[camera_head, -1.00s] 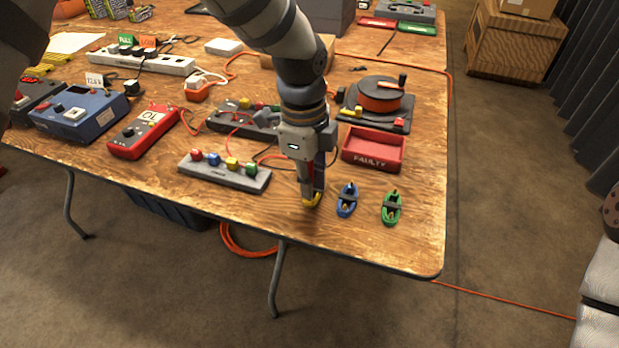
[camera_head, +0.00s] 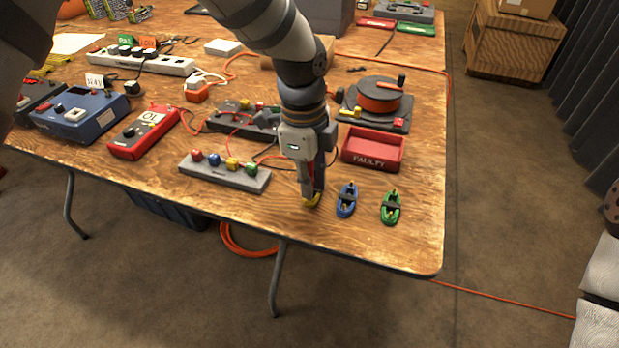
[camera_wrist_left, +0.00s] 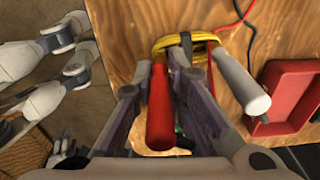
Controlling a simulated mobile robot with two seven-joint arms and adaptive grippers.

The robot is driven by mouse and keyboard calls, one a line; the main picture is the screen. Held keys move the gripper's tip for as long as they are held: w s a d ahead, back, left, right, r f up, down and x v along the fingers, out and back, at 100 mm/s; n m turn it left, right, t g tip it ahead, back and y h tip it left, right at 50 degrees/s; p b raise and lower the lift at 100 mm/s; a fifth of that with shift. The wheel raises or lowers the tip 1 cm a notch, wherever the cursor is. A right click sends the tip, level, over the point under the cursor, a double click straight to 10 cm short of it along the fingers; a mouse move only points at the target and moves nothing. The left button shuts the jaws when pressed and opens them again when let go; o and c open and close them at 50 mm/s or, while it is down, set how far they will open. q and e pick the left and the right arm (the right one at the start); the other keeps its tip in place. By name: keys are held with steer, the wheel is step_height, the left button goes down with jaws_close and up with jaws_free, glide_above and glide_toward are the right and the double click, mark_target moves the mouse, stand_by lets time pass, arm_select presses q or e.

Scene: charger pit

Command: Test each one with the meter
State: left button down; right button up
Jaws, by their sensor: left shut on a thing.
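My left gripper (camera_head: 312,195) points down at a small yellow coiled cable (camera_head: 310,201) near the table's front edge. In the left wrist view the coil (camera_wrist_left: 205,38) has a dark band. A red handle (camera_wrist_left: 160,110) lies between the gripper's fingers (camera_wrist_left: 165,75), which are shut on it. A pale grey handle (camera_wrist_left: 240,85) lies just right of the fingers. Whether the handles touch the coil is hard to tell. A blue coil (camera_head: 347,201) and a green coil (camera_head: 391,207) lie to the right. The red meter (camera_head: 143,131) is at the left.
A red tray marked FAULTY (camera_head: 373,163) stands behind the coils. A grey block with coloured posts (camera_head: 224,174) is left of the gripper. A cable reel (camera_head: 378,98), a blue box (camera_head: 80,117) and a white power strip (camera_head: 142,62) stand farther back. The front right corner is bare.

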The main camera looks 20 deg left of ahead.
arm_select(q)
steer(key=shift+f, duration=0.9)
stand_by(1.6)
steer(key=c, duration=1.5)
jaws_free()
steer(key=shift+o, duration=0.4)
steer(key=shift+o, duration=1.1)
steer(key=shift+r+p, duration=0.4)
steer(key=shift+r, duration=1.2)
steer(key=shift+r+p, duration=0.45)
steer(key=shift+r, duration=1.75)
arm_select(e)
steer(key=shift+w+r+t, duration=0.6)
steer(key=shift+w+r, duration=0.55)
steer(key=shift+w, duration=0.1)
